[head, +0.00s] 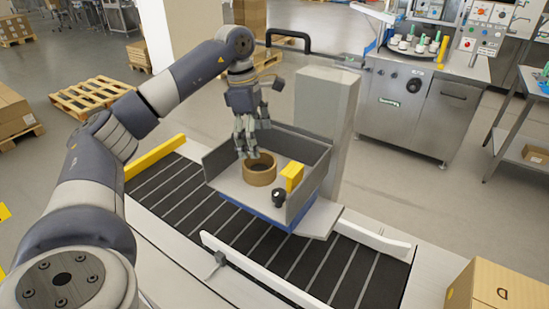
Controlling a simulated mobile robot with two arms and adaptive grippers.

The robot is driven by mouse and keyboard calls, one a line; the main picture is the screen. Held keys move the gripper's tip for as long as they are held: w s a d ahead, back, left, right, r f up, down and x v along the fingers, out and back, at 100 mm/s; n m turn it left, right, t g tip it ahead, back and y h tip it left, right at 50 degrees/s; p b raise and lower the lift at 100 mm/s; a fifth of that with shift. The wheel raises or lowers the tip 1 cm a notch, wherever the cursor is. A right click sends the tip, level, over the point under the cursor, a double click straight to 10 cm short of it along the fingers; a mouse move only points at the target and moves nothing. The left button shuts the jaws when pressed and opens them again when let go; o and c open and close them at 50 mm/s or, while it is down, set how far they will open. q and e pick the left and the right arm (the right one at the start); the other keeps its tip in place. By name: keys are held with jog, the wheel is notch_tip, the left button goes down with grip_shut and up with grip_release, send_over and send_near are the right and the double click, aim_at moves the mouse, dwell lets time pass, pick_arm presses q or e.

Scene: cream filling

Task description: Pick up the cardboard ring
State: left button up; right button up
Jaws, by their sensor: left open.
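The cardboard ring (260,174) is a short brown cylinder with an open top. It lies upright in an open grey tray (228,188) with raised walls. My left gripper (246,154) points down from above, over the ring's back left rim. Its fingers are open, and I cannot tell whether they touch the ring or straddle its wall. A yellow box (292,175) and a small black object (279,197) sit in the tray to the right of the ring. My right gripper is not in view.
The tray stands over a dark conveyor (188,196) with pale side rails. A grey column (326,112) rises right behind the tray. A steel machine (410,100) stands at the back right. A cardboard box (495,285) is at the bottom right. Pallets lie on the floor at left.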

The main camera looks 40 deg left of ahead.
aim_at(262, 170)
pick_arm(q)
jog(key=shift+s+f, duration=0.2)
jog(key=shift+f, duration=0.15)
jog(key=shift+s+d+f+p, duration=0.15)
jog(key=shift+f+p, duration=0.3)
jog(key=shift+f, duration=0.15)
jog(key=shift+s+d+f+p, duration=0.1)
jog(key=shift+s+f+p, duration=0.05)
jog(key=shift+f+p, duration=0.4)
jog(key=f, duration=0.2)
jog(key=w+f+p, duration=0.1)
jog(key=f, duration=0.1)
jog(key=shift+d, duration=0.2)
jog(key=shift+s, duration=0.1)
jog(key=c, duration=0.8)
jog(key=shift+c, duration=1.1)
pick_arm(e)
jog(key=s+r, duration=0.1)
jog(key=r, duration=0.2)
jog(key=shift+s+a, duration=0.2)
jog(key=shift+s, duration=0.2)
